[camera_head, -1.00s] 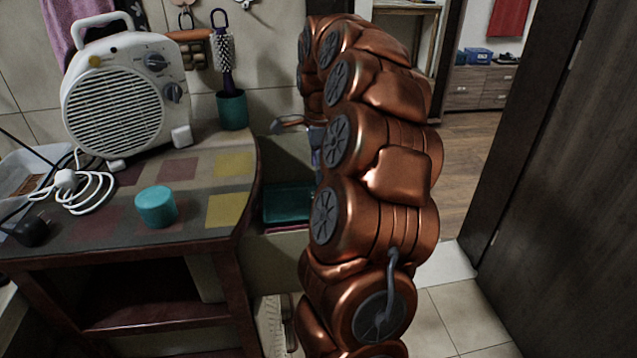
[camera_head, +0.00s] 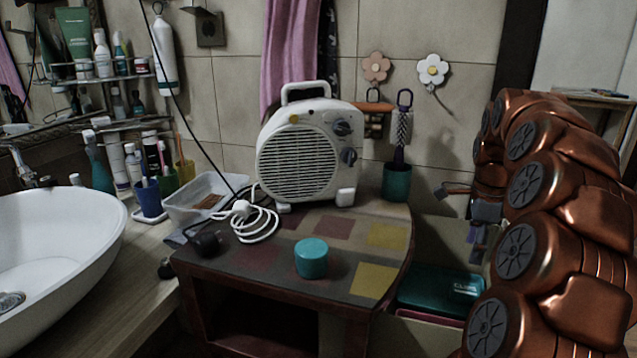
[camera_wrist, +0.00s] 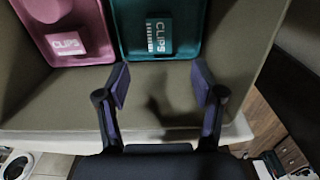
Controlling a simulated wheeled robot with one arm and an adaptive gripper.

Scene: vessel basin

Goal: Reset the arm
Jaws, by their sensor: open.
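My gripper (camera_wrist: 160,88) is open and empty in the wrist view, its two dark purple-lined fingers spread apart. It faces a beige surface, with a teal case labelled CLIPS (camera_wrist: 190,30) and a pink case labelled CLIPS (camera_wrist: 68,38) beyond the fingertips. Neither case is between the fingers. In the head view my copper arm rises on the right, and part of my gripper shows left of it (camera_head: 480,215), above the teal case (camera_head: 440,290). The pink case shows only as a thin edge below the teal one.
A small table (camera_head: 350,235) holds a white fan heater (camera_head: 298,155), its coiled cord, a turquoise round container (camera_head: 311,257) and a teal cup with a brush (camera_head: 397,182). A white basin (camera_head: 60,240) stands at left beside cups and a clear tray (camera_head: 185,205).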

